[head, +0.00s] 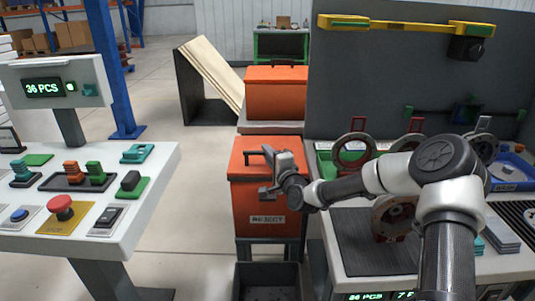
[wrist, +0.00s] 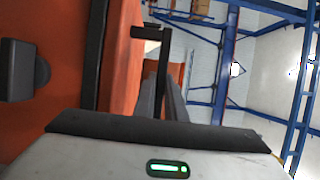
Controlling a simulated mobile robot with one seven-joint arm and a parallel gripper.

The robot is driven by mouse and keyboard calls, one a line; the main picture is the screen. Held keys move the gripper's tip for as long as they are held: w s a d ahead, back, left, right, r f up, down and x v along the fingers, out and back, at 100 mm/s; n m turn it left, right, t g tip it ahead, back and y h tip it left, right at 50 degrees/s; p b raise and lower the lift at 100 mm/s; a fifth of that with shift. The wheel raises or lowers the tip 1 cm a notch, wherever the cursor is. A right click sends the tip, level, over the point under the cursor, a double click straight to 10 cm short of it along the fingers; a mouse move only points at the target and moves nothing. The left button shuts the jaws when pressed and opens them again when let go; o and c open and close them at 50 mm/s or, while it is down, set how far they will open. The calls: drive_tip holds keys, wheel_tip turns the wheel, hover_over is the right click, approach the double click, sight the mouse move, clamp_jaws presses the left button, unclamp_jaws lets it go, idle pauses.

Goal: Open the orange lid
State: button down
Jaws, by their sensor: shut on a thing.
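The near orange bin marked REJECT (head: 262,222) stands in the middle of the head view. Its orange lid (head: 238,162) lies down on the bin, with no clear gap at the front. A black handle (head: 251,152) stands on the lid; it also shows in the wrist view (wrist: 150,32). My gripper (head: 268,160) is at the lid, shut on the handle. In the wrist view its grey fingers (wrist: 166,98) reach to the handle over the orange lid surface (wrist: 122,55). The exact grip is partly hidden by the gripper.
A second orange bin (head: 275,97), lid down, stands behind. A console with buttons (head: 100,190) is on the left. A workbench with round parts (head: 375,255) is close on the right. A dark open crate (head: 268,280) sits below the bin. Floor is free between console and bin.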

drive_tip(key=shift+r, duration=0.1)
drive_tip(key=shift+w+r+p, duration=0.15)
drive_tip(key=shift+r+p, duration=0.5)
drive_tip(key=shift+p, duration=0.15)
drive_tip(key=w+r+m+g+h+p, duration=0.1)
drive_tip(key=w+r+g+p, duration=0.5)
drive_tip(key=w+r+p, duration=0.9)
drive_tip(key=shift+w+r+m+h+p, duration=0.15)
drive_tip(key=shift+w+m+h+p, duration=0.4)
drive_tip(key=shift+p, duration=1.95)
drive_tip(key=shift+w, duration=0.2)
drive_tip(key=shift+g, duration=0.3)
drive_tip(key=c, duration=1.8)
unclamp_jaws()
drive_tip(key=shift+s, duration=0.1)
